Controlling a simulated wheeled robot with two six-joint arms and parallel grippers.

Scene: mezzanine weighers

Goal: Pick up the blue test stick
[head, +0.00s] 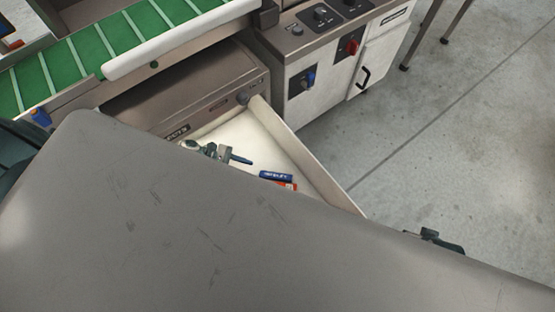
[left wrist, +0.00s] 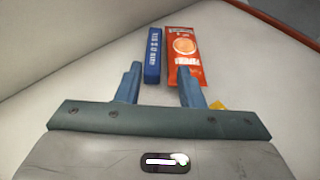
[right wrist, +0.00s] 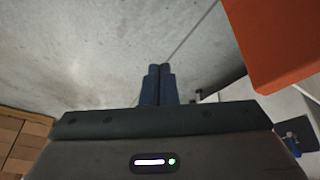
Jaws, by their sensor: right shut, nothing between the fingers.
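The blue test stick (head: 276,176) lies in a cream tray (head: 312,178) in the head view. In the left wrist view the stick (left wrist: 152,55), with white lettering, lies just ahead of my left gripper (left wrist: 160,78). That gripper is open and empty, its fingers apart, with the stick's near end in line with the gap. In the head view my left gripper (head: 240,159) is left of the stick. My right gripper (right wrist: 160,70) is shut and empty, over the floor away from the tray; part of it shows in the head view (head: 430,235).
An orange packet (left wrist: 184,50) lies close beside the stick on its right; the right-hand finger overlaps it in the left wrist view. A yellow item (left wrist: 217,105) is mostly hidden. Tray walls rise around. A green belt (head: 90,50) and control cabinet (head: 330,60) stand behind.

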